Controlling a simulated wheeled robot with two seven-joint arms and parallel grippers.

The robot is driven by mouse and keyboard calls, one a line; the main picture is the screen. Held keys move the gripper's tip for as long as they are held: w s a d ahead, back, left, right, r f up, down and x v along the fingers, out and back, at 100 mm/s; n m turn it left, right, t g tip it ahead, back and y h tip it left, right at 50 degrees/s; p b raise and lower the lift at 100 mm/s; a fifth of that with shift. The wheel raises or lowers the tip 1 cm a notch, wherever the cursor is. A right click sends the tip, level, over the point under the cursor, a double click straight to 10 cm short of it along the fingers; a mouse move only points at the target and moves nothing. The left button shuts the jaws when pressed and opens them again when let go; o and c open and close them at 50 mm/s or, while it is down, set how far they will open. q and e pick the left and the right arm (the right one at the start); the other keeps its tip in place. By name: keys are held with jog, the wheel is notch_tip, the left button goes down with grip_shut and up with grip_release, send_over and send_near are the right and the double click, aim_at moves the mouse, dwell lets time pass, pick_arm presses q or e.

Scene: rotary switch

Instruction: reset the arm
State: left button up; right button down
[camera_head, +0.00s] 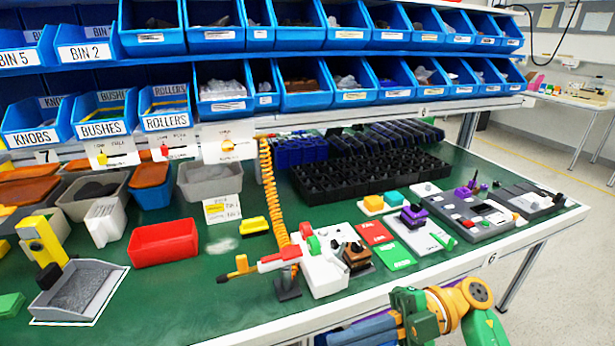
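A white device (322,272) with red and green parts and a brown-and-black block (355,254) stands near the front edge of the green bench. A purple knob-like part (413,215) sits on a pale panel to its right. A grey panel (480,212) with another purple part (466,191) lies further right. Which of these is the rotary switch I cannot tell. My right arm (440,308), orange, yellow, green and blue, shows at the bottom, in front of the bench edge. Neither gripper's fingertips can be seen. My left arm is out of view.
Blue bins fill two shelves above the bench. A black tray (370,176) stands at the back. A red bin (163,243) and a grey scoop-like tray (80,291) are at the left. Red and green cards (394,256) lie beside the white device. An orange coiled hose (271,190) hangs behind it.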

jog(key=w+d+r+m+t+y, duration=0.5)
jog(key=w+r+m+t, duration=0.6)
jog(key=w+t, duration=0.6)
jog(key=w+d+f+m+t+h, duration=0.45)
jog(key=d+m+h, duration=0.4)
jog(key=h, duration=0.35)
jog(key=w+d+f+m+t+h, duration=0.3)
jog(key=w+d+f+m+h, duration=0.15)
jog(key=d+m+h, duration=0.55)
jog(key=s+a+f+g, duration=0.25)
jog(key=s+f, duration=0.25)
jog(key=f, duration=0.7)
jog(key=s+a+f+g, duration=0.1)
jog(key=s+f+g, duration=0.35)
jog(key=f, duration=0.75)
jog(key=s+a+f+g, duration=0.2)
jog(key=s+f, duration=0.4)
jog(key=f, duration=0.6)
jog(key=s+a+f+g, duration=0.1)
jog(key=s+f+g, duration=0.2)
jog(key=s, duration=0.9)
jog(key=s+a+f+g, duration=0.2)
jog(key=s+f, duration=0.6)
jog(key=s, duration=0.4)
jog(key=s+a+f+g, duration=0.1)
jog(key=s+f+g, duration=0.3)
jog(key=s, duration=0.7)
jog(key=shift+s+a+f+b, duration=0.35)
jog(key=shift+s+f+b, duration=0.05)
jog(key=shift+f, duration=0.3)
